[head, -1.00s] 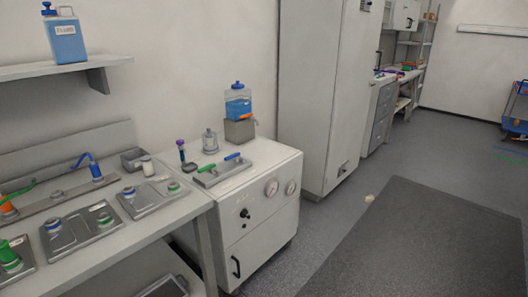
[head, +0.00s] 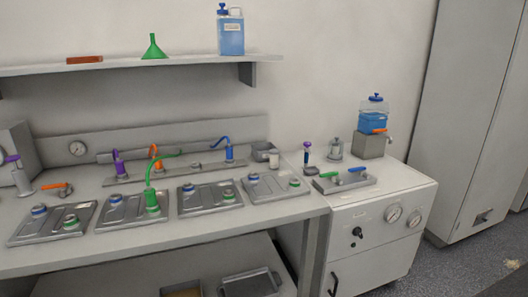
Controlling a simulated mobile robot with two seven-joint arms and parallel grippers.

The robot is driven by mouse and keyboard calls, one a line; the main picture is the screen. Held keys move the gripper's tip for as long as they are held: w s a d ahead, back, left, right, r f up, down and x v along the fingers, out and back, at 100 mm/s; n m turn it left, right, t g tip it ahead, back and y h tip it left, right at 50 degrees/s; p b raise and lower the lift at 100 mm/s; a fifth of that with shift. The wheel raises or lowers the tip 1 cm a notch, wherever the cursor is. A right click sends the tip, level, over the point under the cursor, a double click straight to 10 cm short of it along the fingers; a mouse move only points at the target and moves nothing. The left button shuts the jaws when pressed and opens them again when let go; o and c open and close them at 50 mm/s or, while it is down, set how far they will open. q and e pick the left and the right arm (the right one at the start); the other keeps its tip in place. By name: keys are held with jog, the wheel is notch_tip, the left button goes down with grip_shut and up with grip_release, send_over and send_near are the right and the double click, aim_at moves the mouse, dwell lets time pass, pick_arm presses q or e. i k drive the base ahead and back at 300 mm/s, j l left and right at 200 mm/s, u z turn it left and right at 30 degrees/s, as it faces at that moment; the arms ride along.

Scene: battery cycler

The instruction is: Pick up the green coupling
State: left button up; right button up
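The green coupling (head: 152,199) stands upright on the right front of a grey metal plate (head: 118,217), the second from the left on the bench. A thin green hose (head: 158,158) rises from its top and bends over to the right. Purple (head: 118,164), orange (head: 155,160) and blue (head: 229,152) couplings with hoses stand on a rail (head: 190,170) behind the plates. Neither of my grippers is in view.
Several similar plates with blue and green ports lie along the bench (head: 95,265). A shelf (head: 180,65) above holds a green funnel (head: 153,47) and a blue bottle (head: 231,32). A white cabinet (head: 378,240) stands at the right with two valve handles, a gauge pair and a blue-liquid tank (head: 374,119).

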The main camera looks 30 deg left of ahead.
aim_at(150, 193)
jog(key=u, duration=1.9)
